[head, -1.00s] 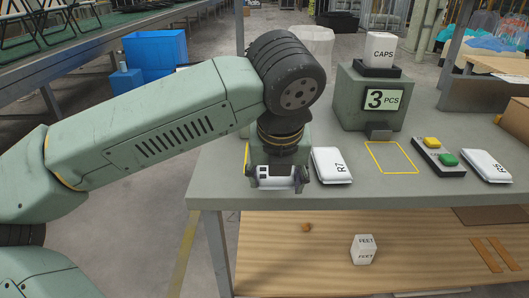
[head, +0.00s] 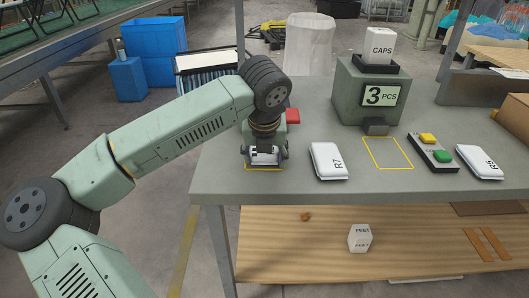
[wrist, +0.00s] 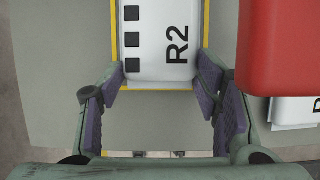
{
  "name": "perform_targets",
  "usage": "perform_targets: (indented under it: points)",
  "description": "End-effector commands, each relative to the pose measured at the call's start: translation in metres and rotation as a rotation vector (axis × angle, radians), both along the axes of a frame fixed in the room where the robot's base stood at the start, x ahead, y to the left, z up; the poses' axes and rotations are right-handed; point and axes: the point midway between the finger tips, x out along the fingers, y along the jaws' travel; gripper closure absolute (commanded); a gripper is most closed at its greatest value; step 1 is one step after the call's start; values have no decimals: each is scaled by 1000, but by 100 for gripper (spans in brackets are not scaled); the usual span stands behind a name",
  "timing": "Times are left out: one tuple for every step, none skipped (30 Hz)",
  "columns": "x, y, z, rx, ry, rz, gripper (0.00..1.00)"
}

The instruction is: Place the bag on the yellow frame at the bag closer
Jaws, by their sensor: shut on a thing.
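A white bag marked R2 (wrist: 158,42) with dark squares lies within a yellow outline (wrist: 152,90) on the table's left front. My gripper (wrist: 162,75) is shut on its near end, one finger on each side. In the head view, my gripper (head: 266,154) is low at that spot and hides most of the bag (head: 264,152). An empty yellow frame (head: 388,168) is marked on the table right of it, in front of the green-grey 3 PCS machine (head: 369,97).
White bag R7 (head: 328,161) lies between my gripper and the empty frame. A button box (head: 433,152) and another white bag (head: 479,162) are on the right. A red object (head: 292,115), also in the wrist view (wrist: 284,45), is behind my gripper. A CAPS box (head: 379,46) tops the machine.

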Motion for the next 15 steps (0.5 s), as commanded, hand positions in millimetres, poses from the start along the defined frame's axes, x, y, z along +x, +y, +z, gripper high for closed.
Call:
perform_targets:
  points:
    - [0,0,0,0,-1,0,74]
    - [0,0,0,0,-1,0,74]
    - [0,0,0,0,-1,0,74]
    - [0,0,0,0,-1,0,74]
    - [0,0,0,0,-1,0,74]
    - [0,0,0,0,-1,0,74]
    - [0,0,-1,0,-1,1,74]
    - [0,0,-2,0,-1,1,74]
    - [0,0,-1,0,-1,0,40]
    - [0,0,-1,0,-1,0,38]
    - [0,0,-1,0,-1,0,36]
    - [0,0,-1,0,-1,0,33]
    - [0,0,-1,0,-1,0,31]
    - [0,0,-1,0,-1,0,29]
    - [0,0,-1,0,-1,0,26]
